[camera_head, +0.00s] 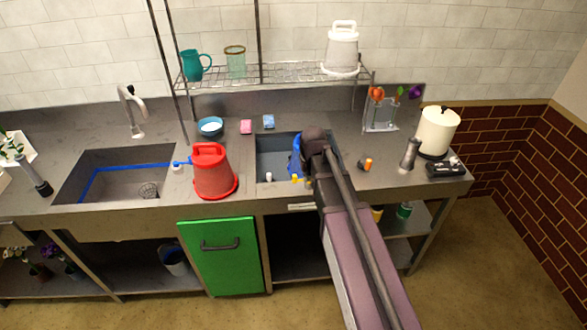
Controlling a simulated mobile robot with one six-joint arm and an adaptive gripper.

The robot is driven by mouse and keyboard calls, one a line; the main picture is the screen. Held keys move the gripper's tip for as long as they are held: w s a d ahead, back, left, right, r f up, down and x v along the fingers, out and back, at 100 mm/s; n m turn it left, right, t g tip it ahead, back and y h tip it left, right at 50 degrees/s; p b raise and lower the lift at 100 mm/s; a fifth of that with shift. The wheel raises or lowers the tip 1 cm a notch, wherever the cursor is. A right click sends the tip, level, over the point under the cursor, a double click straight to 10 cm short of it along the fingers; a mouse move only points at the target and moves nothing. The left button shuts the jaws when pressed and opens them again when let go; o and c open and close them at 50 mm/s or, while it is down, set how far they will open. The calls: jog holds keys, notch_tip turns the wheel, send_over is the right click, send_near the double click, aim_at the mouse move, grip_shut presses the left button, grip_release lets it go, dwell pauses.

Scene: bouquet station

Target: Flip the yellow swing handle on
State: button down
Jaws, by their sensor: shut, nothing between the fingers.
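A small yellow piece (294,178), which looks like the swing handle, shows at the front edge of the right basin (270,152). It is too small to tell which way it is turned. My arm reaches in from the lower right, and its dark wrist end is over the right side of that basin. My gripper (308,181) shows only as a small dark part just right of the yellow piece, low at the basin's front edge. It is shut and empty. I cannot tell whether it touches the yellow piece. My arm hides much of this area.
A blue object (295,157) is partly hidden behind my wrist. A red bucket-like container (213,172) stands left of the right basin. A small orange-and-black item (366,164), a dark-topped grey vessel (409,155) and a cream canister (437,132) stand to the right.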

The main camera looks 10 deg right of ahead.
jog(key=w+a+r+t+p, duration=0.1)
jog(key=w+a+r, duration=0.1)
jog(key=w, duration=0.8)
jog(key=shift+w+a+r+n+p, duration=0.3)
jog(key=shift+w+a+r+n, duration=0.1)
jog(key=shift+a, duration=0.5)
jog(key=shift+f, duration=0.2)
jog(key=b+x, duration=1)
jog(key=shift+s+d+r+p, duration=0.1)
jog(key=shift+s+r+p, duration=0.05)
jog(key=shift+s, duration=0.8)
jog(key=shift+s+d+r+p, duration=0.1)
jog(key=shift+s+r+p, duration=0.05)
jog(key=shift+s, duration=0.8)
jog(key=shift+a, duration=0.3)
